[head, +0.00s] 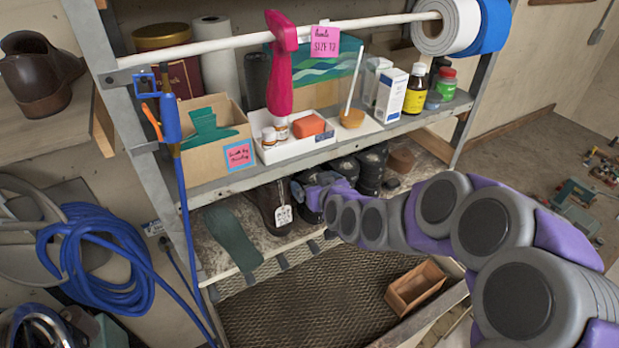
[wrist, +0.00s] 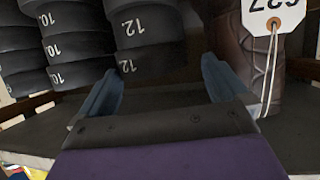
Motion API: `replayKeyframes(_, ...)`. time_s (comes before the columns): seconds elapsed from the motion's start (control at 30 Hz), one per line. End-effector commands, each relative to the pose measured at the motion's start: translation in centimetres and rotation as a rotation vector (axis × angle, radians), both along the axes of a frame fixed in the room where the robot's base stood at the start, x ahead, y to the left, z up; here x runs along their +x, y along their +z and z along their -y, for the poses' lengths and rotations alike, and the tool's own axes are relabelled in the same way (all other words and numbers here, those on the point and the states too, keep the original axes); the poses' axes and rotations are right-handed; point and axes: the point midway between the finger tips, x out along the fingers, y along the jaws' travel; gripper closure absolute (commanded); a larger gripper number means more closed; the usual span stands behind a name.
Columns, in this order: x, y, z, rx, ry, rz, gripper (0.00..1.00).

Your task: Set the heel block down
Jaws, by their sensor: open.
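Black round heel blocks stand in stacks on the lower shelf; in the head view they show just right of my gripper (head: 306,190). In the wrist view one stack of heel blocks (wrist: 148,22) is marked 12, and another stack (wrist: 75,48) on the left is marked 10. My gripper (wrist: 160,70) is open, with its two blue fingers apart. The lowest visible 12 block (wrist: 150,58) shows beyond the gap between the fingers. I cannot tell if either finger touches it. No block is clearly held.
A brown boot (head: 266,205) with a white tag (head: 283,215) stands close left of my gripper; its tag (wrist: 273,14) hangs by the right finger in the wrist view. A green sole (head: 232,238) lies further left. The upper shelf (head: 215,185) overhangs the stacks.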

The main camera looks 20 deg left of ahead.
Motion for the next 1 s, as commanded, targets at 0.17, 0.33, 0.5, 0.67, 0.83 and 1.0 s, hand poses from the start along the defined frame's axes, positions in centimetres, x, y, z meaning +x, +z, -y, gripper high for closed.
replayKeyframes(0.17, 1.2, -0.6, -0.8, 0.003, -0.002, -0.002, 0.00)
replayKeyframes(0.33, 1.5, -1.0, -1.6, 0.000, 0.000, -0.001, 0.00)
replayKeyframes(0.5, 1.5, -1.0, -1.8, -0.002, 0.000, 0.001, 0.03)
replayKeyframes(0.67, 1.5, -1.0, -1.8, -0.002, -0.001, 0.000, 0.18)
replayKeyframes(0.83, 1.5, -1.0, -1.6, 0.000, -0.001, -0.001, 0.34)
replayKeyframes(1.0, 1.5, -0.9, -1.3, 0.002, -0.001, -0.002, 0.51)
